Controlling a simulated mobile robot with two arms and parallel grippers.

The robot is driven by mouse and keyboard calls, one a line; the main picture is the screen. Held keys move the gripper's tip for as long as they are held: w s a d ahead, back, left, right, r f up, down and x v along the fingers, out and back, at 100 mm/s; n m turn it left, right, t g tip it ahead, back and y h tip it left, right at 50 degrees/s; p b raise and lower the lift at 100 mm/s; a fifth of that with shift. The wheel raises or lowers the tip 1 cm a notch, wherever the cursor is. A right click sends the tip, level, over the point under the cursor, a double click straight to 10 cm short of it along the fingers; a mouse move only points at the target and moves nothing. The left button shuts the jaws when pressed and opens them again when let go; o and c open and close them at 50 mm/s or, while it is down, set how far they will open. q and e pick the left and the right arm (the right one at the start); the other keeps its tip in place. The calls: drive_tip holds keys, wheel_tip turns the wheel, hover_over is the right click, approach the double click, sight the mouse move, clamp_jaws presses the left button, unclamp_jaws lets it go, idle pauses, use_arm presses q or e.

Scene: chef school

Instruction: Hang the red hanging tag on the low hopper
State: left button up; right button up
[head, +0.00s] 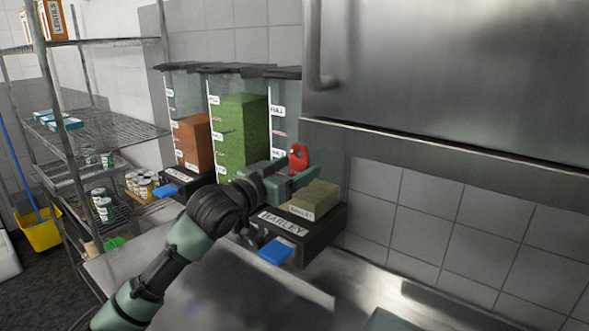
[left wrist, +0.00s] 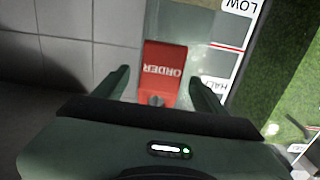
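The red tag (head: 298,157), marked ORDER, is upright in front of the right-hand hopper (head: 275,120). That hopper holds only a low olive-coloured fill (head: 316,196) at its bottom, with a BARLEY label and a blue slide on its base. In the left wrist view the red tag (left wrist: 163,70) stands between my left fingers, with a small grey knob at its near end. My left gripper (head: 290,176) is open, with a visible gap on each side of the tag. Whether the tag hangs on a peg is hard to tell. My right gripper is out of view.
The middle hopper (head: 243,135) is high with green fill, and the left hopper (head: 192,143) holds orange fill. A steel cabinet (head: 450,70) overhangs on the right. A wire shelf (head: 105,130) with cans stands left. The steel counter (head: 375,285) is clear at right.

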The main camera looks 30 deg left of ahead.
use_arm(q)
drive_tip(key=shift+s+f, duration=0.15)
drive_tip(key=shift+s, duration=0.15)
drive_tip(key=s+b, duration=0.4)
drive_tip(key=s, duration=0.3)
drive_tip(key=shift+a, duration=0.3)
drive_tip(key=shift+s, duration=0.1)
